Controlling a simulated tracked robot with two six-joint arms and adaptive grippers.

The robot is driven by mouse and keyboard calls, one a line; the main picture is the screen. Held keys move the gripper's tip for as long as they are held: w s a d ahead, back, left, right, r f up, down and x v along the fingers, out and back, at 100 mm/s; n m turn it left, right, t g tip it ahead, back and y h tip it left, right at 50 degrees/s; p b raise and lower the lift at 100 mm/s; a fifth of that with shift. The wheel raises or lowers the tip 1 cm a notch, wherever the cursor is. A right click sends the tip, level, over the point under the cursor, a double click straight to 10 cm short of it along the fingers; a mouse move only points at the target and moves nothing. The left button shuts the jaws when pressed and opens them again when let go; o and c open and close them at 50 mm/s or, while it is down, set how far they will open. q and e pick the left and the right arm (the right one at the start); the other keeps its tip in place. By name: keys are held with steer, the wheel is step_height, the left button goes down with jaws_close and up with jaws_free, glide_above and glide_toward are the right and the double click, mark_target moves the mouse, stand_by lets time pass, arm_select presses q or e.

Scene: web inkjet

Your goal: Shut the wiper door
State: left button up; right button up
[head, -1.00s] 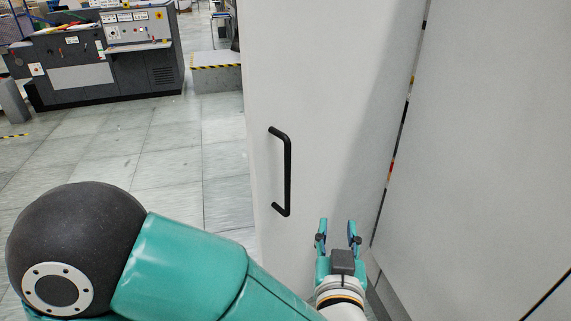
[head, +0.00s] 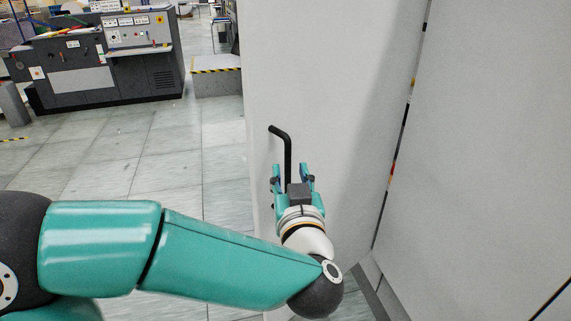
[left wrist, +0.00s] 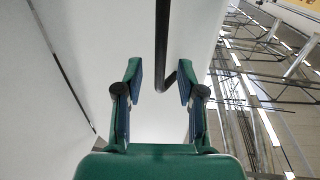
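The wiper door (head: 345,90) is a tall pale grey panel, standing ajar, angled to the panel on its right. Its black bar handle (head: 287,148) runs upright near the door's left edge. My left gripper (head: 291,170) is open, in front of the handle's lower part and hiding its lower end. In the left wrist view the handle (left wrist: 162,40) lies between the two spread fingers (left wrist: 159,75), its bent end closer to the right finger. Whether a finger touches it I cannot tell. My right gripper is not in view.
A large pale panel (head: 490,150) stands right of the door, with a narrow dark gap (head: 393,165) between them. A grey control console (head: 95,70) and a striped-edge block (head: 217,80) stand at the back left. Tiled floor (head: 150,150) left of the door is clear.

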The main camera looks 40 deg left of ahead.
mark_target(288, 165)
arm_select(q)
steer(key=shift+x, duration=2.3)
jaws_close()
